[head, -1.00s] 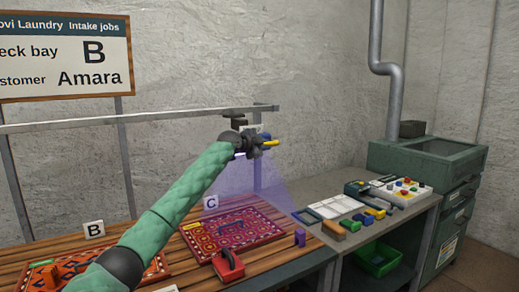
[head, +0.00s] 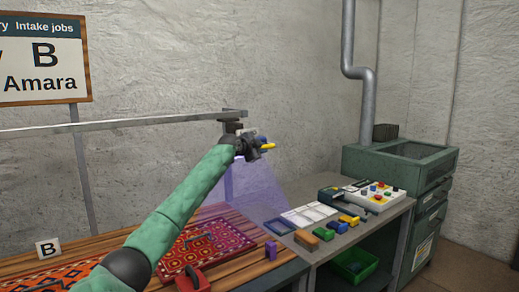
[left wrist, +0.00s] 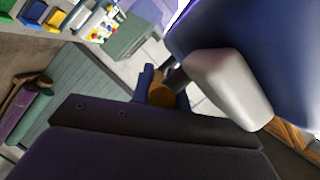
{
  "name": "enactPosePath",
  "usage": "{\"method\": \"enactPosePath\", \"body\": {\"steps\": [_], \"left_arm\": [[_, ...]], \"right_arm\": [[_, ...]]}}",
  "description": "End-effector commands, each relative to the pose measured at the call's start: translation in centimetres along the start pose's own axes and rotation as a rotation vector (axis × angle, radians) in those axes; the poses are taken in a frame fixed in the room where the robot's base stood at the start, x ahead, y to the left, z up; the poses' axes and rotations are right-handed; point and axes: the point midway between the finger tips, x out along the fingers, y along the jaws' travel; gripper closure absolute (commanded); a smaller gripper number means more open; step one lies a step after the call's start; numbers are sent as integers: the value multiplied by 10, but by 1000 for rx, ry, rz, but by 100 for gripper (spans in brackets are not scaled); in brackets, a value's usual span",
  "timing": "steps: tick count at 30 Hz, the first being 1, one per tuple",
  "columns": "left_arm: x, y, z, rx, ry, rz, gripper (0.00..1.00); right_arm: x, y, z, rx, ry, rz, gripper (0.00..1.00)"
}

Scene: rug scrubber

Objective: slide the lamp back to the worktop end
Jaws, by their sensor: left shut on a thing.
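The lamp (head: 232,127) hangs from the metal rail (head: 120,125), with its dark carriage close to the rail's right end. Its violet light cone falls over the right edge of the patterned rug and the near part of the grey worktop (head: 345,238). My left gripper (head: 256,147) is at the lamp, shut on its handle, whose yellow end sticks out to the right. In the left wrist view the brownish handle (left wrist: 162,94) sits between blue fingertips. The arm and gripper hide part of the lamp. My right gripper is not in view.
A red patterned rug (head: 225,240) and a red-handled tool (head: 193,281) lie on the wooden table. A green bin (head: 354,263) is below; a green cabinet (head: 400,172) stands right.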

Motion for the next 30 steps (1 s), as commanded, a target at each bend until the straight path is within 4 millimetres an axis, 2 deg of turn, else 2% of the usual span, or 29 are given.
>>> {"method": "enactPosePath", "body": {"steps": [3, 4, 6, 7, 19, 30], "left_arm": [[2, 4, -1, -1, 1, 4, 100], [2, 4, -1, -1, 2, 4, 80], [2, 4, -1, -1, 2, 4, 67], [2, 3, -1, 0, 2, 3, 64], [-6, 1, 1, 2, 0, 0, 64], [-54, 3, 0, 2, 2, 1, 64]], "right_arm": [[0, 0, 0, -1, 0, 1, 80], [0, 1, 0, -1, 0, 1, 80], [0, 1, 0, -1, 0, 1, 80], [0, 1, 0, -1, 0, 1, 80], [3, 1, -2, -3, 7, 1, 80], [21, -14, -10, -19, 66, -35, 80]]}}
